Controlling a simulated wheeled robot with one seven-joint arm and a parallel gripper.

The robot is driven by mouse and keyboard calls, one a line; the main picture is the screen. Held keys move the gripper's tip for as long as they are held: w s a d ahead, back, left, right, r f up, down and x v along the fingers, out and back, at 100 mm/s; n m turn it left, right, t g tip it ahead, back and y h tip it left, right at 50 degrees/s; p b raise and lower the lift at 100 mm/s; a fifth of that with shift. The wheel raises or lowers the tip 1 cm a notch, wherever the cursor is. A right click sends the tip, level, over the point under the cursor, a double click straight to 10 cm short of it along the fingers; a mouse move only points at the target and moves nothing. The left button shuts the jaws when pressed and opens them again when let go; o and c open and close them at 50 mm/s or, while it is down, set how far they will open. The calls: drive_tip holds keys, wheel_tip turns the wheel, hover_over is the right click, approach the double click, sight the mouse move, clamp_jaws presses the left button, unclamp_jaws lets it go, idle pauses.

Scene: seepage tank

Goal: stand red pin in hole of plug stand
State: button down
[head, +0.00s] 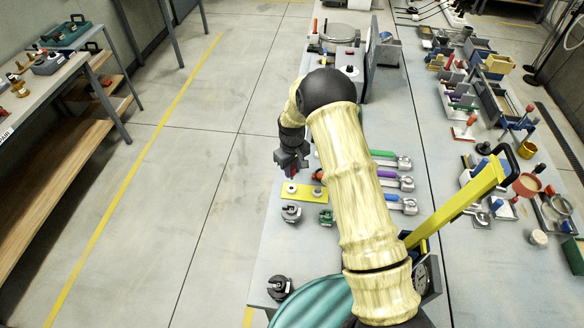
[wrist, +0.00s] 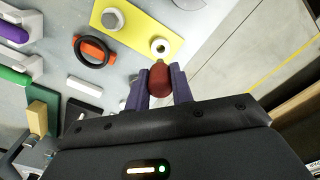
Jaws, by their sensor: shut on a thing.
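My gripper (head: 291,168) is over the left edge of the bench in the head view. In the wrist view my gripper (wrist: 159,88) is shut on the red pin (wrist: 159,77), with its purple fingers on either side of it. The pin's far end points toward a yellow plate (wrist: 148,19), which appears to be the plug stand. The plate also shows just below the gripper in the head view (head: 311,197).
An orange part with a black ring (wrist: 95,50) lies beside the plate. Green (head: 382,153) and purple (head: 388,174) handled clamps lie to the right, partly behind my arm. A yellow-handled frame (head: 455,207) stands at the right. Open floor lies left of the bench.

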sight(292, 179)
drive_tip(key=shift+w+a+f+b, duration=0.1)
drive_tip(key=shift+f+b, duration=1.15)
drive_tip(key=shift+f, duration=0.9)
drive_tip(key=shift+f+b, duration=1.15)
drive_tip(key=shift+f, duration=0.1)
drive_tip(key=c, duration=1.1)
unclamp_jaws()
drive_tip(key=shift+c, duration=0.2)
drive_tip(key=shift+w+r, duration=0.1)
drive_tip(key=shift+r, duration=0.35)
wheel_tip(292, 179, up, 17)
drive_tip(key=b, duration=0.4)
drive_tip(key=shift+f, duration=0.2)
